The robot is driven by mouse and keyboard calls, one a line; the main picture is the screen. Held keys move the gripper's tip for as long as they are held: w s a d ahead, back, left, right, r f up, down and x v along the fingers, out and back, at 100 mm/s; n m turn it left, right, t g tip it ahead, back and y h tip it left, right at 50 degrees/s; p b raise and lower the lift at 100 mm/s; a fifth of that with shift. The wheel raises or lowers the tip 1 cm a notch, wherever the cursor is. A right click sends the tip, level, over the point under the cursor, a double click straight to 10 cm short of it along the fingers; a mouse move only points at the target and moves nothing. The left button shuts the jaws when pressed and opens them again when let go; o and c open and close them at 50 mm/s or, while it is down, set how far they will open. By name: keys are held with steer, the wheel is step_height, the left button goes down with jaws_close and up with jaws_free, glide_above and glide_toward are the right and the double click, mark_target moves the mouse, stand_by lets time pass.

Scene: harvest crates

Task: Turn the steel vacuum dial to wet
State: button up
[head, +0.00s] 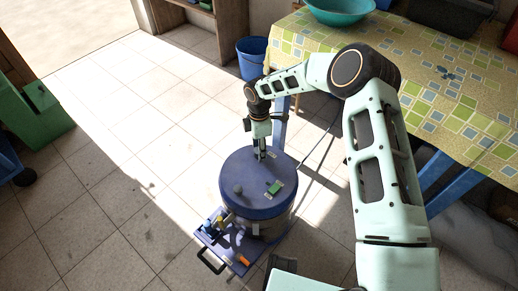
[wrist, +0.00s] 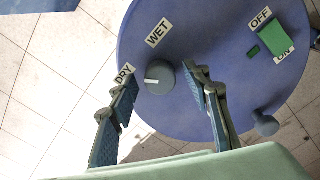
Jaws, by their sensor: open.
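The vacuum's blue round lid (wrist: 215,25) fills much of the wrist view; the vacuum (head: 258,203) stands on the floor in the head view. Its grey round dial (wrist: 161,77) has a white mark pointing left, towards the DRY label (wrist: 124,74). The WET label (wrist: 158,33) lies above the dial. My gripper (wrist: 159,72) is open, with one finger on each side of the dial. I cannot tell whether either finger touches it. In the head view my gripper (head: 262,156) is over the lid's back part, where it hides the dial.
A green ON/OFF switch (wrist: 276,37) and a grey ball-shaped knob (wrist: 265,124) are also on the lid. A blue tool caddy (head: 222,252) lies in front. A clothed table (head: 440,75) stands right, a blue bucket (head: 252,58) behind.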

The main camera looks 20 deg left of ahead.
steer(key=c, duration=1.1)
steer(key=shift+c, duration=0.2)
steer(key=shift+m, duration=0.4)
steer(key=m+b, duration=0.1)
steer(key=m, duration=0.1)
steer(key=shift+m, duration=0.4)
steer(key=m, duration=0.3)
steer(key=shift+m+b, duration=0.3)
steer(key=m, duration=0.6)
steer(key=shift+m+b, duration=0.4)
steer(key=o, duration=1.1)
